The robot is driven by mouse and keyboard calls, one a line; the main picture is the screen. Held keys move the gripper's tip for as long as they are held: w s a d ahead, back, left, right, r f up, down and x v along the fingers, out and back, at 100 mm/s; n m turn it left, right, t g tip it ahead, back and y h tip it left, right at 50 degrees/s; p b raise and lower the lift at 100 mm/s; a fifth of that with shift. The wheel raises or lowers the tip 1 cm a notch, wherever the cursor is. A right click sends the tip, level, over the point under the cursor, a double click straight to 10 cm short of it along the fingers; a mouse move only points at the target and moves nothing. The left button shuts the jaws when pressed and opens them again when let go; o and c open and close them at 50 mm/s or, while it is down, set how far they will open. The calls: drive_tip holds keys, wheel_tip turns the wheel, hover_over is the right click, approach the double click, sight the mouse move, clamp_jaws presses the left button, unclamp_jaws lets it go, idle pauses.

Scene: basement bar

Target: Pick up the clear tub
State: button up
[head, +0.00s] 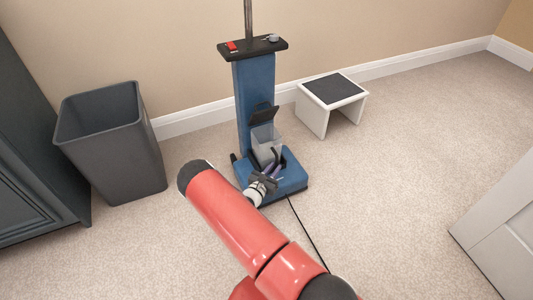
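The clear tub (266,140) is a translucent greyish container. It sits at the front of a blue upright machine (255,88), low down above its base. A dark flap (263,114) stands tilted at the tub's top, and a dark curved piece shows at its lower front. My gripper (271,174) is at the machine's base, just below and in front of the tub in the picture. Its fingers are small and dark against the base, so whether they touch the tub or are open or shut is unclear. My red arm reaches up from the bottom of the picture.
A dark grey bin (112,150) stands left of the machine, beside a dark cabinet (35,150). A small white stool (331,100) with a black top stands to the right by the wall. A white panel (505,225) is at the right edge. Carpet between is clear, with a thin dark line (308,235).

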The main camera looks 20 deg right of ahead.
drive_tip(key=x, duration=0.4)
drive_tip(key=shift+w+d+r, duration=0.1)
drive_tip(key=shift+w+d, duration=0.1)
drive_tip(key=shift+d, duration=0.05)
clamp_jaws()
drive_tip(key=shift+r, duration=0.1)
